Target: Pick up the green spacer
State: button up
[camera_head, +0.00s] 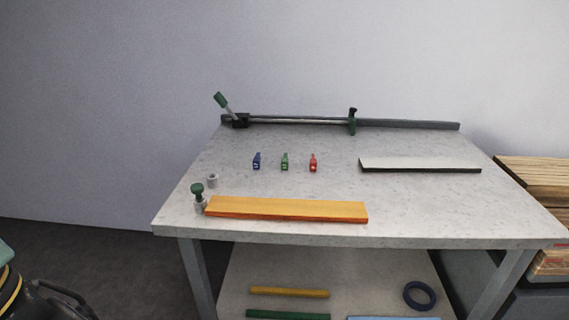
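A small green block (284,162), which I take as the green spacer, stands on the light grey table top (330,150). It is the middle one of a row of three small blocks. A blue block (256,161) stands apart to its left, and a red block (313,163) stands apart to its right. Each has a small light mark on its front. My gripper is not in view.
An orange board (285,209) lies in front of the row. A pale board (420,165) lies at right. A green-topped object (198,195) and a small grey cylinder (212,180) stand at left. A rail clamp (300,121) spans the back edge.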

aim_at(284, 161)
jog(key=j+z, duration=0.15)
jog(key=j, duration=0.3)
jog(key=j+z, duration=0.15)
jog(key=j, duration=0.35)
jog(key=k+j+z, duration=0.2)
jog(key=j, duration=0.25)
jog(key=j+z, duration=0.15)
jog(key=j, duration=0.35)
jog(key=j+z, duration=0.15)
jog(key=j, duration=0.3)
jog(key=k+j+z, duration=0.15)
jog(key=j, duration=0.25)
jog(key=k+j+z, duration=0.15)
jog(key=j, duration=0.25)
jog(key=i, duration=1.45)
